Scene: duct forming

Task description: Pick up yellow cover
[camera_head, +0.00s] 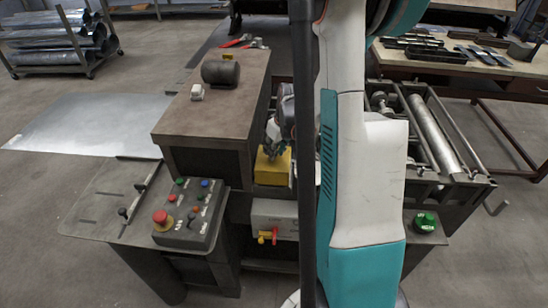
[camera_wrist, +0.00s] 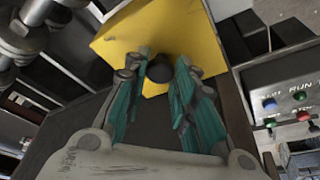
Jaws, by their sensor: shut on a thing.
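The yellow cover (camera_head: 273,167) is a box-like piece in the middle of the machine in the head view, partly hidden by my arm and the wooden-brown cabinet. In the wrist view the yellow cover (camera_wrist: 135,35) fills the top middle, with a dark round knob (camera_wrist: 160,69) on its face. My gripper (camera_wrist: 161,66) has its two teal fingers on either side of the knob, shut on it. In the head view my gripper (camera_head: 272,150) is small and mostly hidden just above the cover. Whether the cover rests on the machine cannot be told.
The brown cabinet (camera_head: 214,105) stands close on the left of the cover. A control box (camera_head: 190,213) with several buttons and a red emergency knob sits in front left. Metal rollers (camera_head: 433,135) lie to the right. A sheet of metal (camera_head: 85,125) lies at the left.

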